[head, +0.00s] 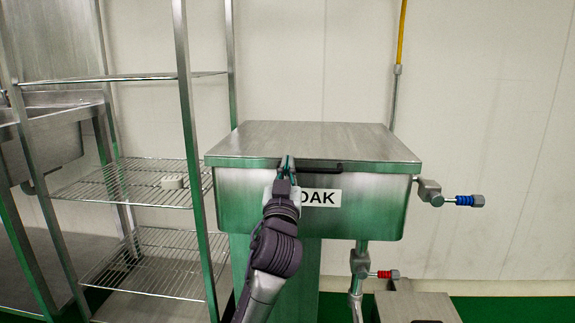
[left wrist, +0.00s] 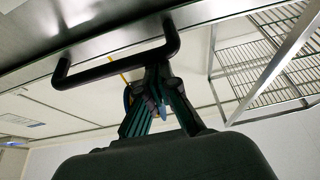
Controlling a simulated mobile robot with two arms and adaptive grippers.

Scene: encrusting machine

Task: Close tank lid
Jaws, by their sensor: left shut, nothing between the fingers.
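The steel tank (head: 375,210) stands in the middle of the head view, with a label partly hidden by my left arm, showing "OAK". Its flat lid (head: 310,140) lies level across the top, with no clear gap at the front edge. A black bar handle (head: 325,169) is on the lid's front edge. My left gripper (head: 287,161) is shut and empty at the handle's left end. In the left wrist view the fingers (left wrist: 155,80) are close beside one end of the handle (left wrist: 115,65); I cannot tell if they touch. My right gripper is not in view.
A blue-handled valve (head: 462,200) sticks out right of the tank; a red-handled one (head: 385,274) is below.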

